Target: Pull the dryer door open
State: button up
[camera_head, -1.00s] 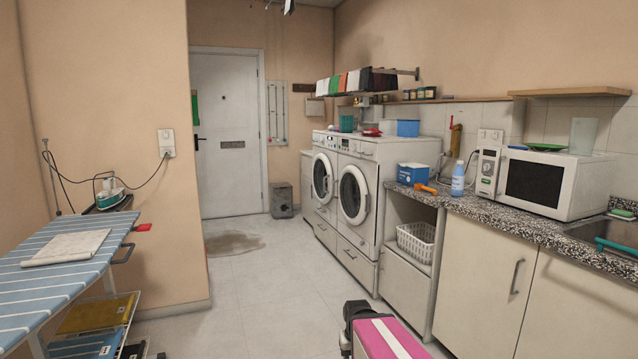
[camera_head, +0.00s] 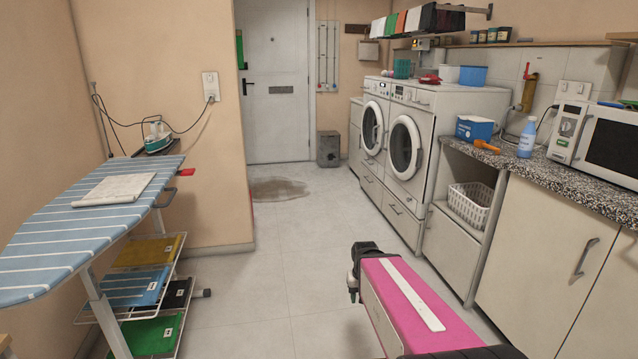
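Two white front-loading machines stand side by side at the right wall. The nearer machine (camera_head: 424,110) has a round door (camera_head: 404,147) that looks shut, with its frame flush to the front. The farther machine (camera_head: 373,90) has a similar round door (camera_head: 371,128), also looking shut. I cannot tell which one is the dryer. My pink arm comes in from the bottom edge, and its dark end (camera_head: 361,266) is well short of the machines, touching nothing. Fingertips cannot be made out there, nor whether they are open.
An ironing board (camera_head: 60,235) with a shelf rack (camera_head: 178,262) below stands at left. Cabinets (camera_head: 535,260) under a speckled counter (camera_head: 560,178) run along the right. A white basket (camera_head: 468,205) sits in a niche. The middle floor (camera_head: 300,235) is clear, with a puddle (camera_head: 277,188) farther back.

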aim_at(373, 150)
jog(key=i, duration=3.5)
jog(key=i+z, duration=0.2)
jog(key=i, duration=0.2)
jog(key=i+j+z, duration=0.2)
jog(key=i, duration=0.25)
